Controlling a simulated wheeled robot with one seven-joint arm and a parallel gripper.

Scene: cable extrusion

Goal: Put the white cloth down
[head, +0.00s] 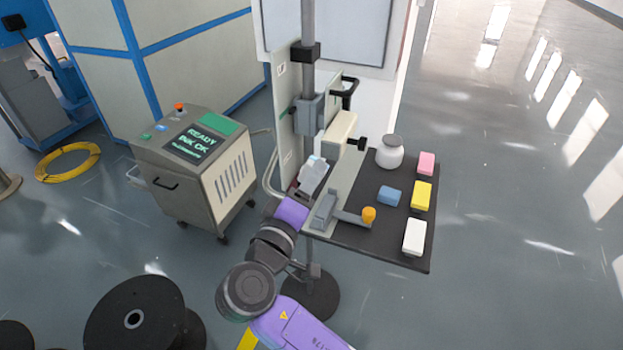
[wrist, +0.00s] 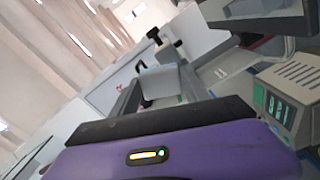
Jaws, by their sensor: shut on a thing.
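My gripper (head: 304,187) reaches up beside the left edge of the dark shelf, in front of the upright post. It is shut on a pale, whitish thing (head: 313,174), which looks like the white cloth. The cloth is held near the beige printing head, above the shelf's left end. In the wrist view a pale grey-white piece (wrist: 160,82) shows just beyond the dark edge of my gripper. The fingertips are mostly hidden, and I cannot tell whether the cloth touches anything.
The dark shelf (head: 385,252) carries a white jar (head: 390,152), and pink (head: 427,163), yellow (head: 421,195), white (head: 414,237) and blue (head: 389,196) blocks. An orange-topped knob (head: 369,215) and grey bracket (head: 325,210) stand at its front left. A printer cabinet (head: 195,165) stands left.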

